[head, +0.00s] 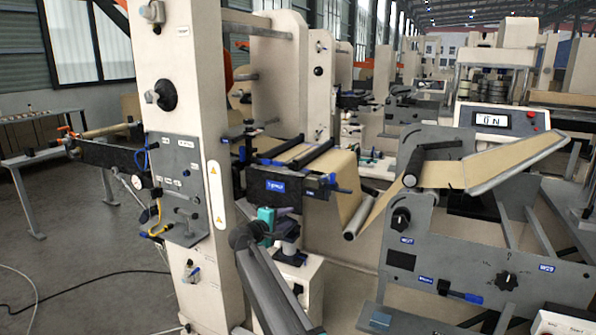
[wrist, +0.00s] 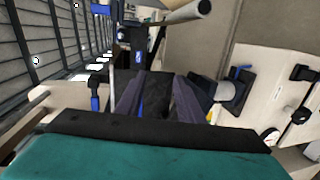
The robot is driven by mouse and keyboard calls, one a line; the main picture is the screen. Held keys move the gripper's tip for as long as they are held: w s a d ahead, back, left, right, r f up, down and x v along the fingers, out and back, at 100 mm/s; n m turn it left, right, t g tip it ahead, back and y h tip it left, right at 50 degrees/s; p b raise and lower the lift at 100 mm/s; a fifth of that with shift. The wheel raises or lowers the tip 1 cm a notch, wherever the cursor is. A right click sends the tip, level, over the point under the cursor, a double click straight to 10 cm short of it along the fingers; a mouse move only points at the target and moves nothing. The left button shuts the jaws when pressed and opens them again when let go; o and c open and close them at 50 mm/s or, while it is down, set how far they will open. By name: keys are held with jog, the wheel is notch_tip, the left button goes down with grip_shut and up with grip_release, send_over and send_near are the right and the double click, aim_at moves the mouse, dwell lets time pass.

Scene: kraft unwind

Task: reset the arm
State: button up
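My arm rises from the bottom of the head view to a dark joint. My gripper (head: 270,218), with a teal body, is close in front of the web-guide unit (head: 277,187) with the blue label. In the wrist view the teal body fills the bottom edge. The two dark fingers of my gripper (wrist: 157,98) stand apart there, with a dark surface showing between them. I see nothing clearly held, and the fingertips are too small to make out in the head view.
A cream machine column (head: 185,120) stands close on the left, with a grey bracket plate (head: 182,185). The brown kraft web (head: 340,180) runs to a roller beside a grey side frame (head: 470,255) on the right. A grey side table (head: 60,150) stands far left; floor there is mostly open.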

jog(key=s+d+f+m+g+y, duration=0.1)
jog(key=s+d+f+m+g, duration=0.15)
jog(key=s+d+f, duration=0.8)
jog(key=s+d+f+m+g, duration=0.1)
jog(key=s+d+f+g, duration=0.4)
jog(key=f, duration=1.1)
jog(key=s+d+f+m+g+y, duration=0.15)
jog(key=s+d+f, duration=0.25)
jog(key=s+f, duration=0.7)
jog(key=s+f+m+g+y, duration=0.2)
jog(key=s+f, duration=0.4)
jog(key=s, duration=0.7)
jog(key=s+d+f+m+g+y, duration=0.1)
jog(key=s+f+g, duration=0.3)
jog(key=s, duration=1)
jog(key=s+f+m+g+y, duration=0.2)
jog(key=s+f, duration=0.6)
jog(key=s, duration=0.5)
jog(key=shift+s+d+f+m+g+y, duration=0.15)
jog(key=shift+s+d+m+g+y, duration=0.2)
jog(key=shift+m+g, duration=0.6)
jog(key=shift+w, duration=0.1)
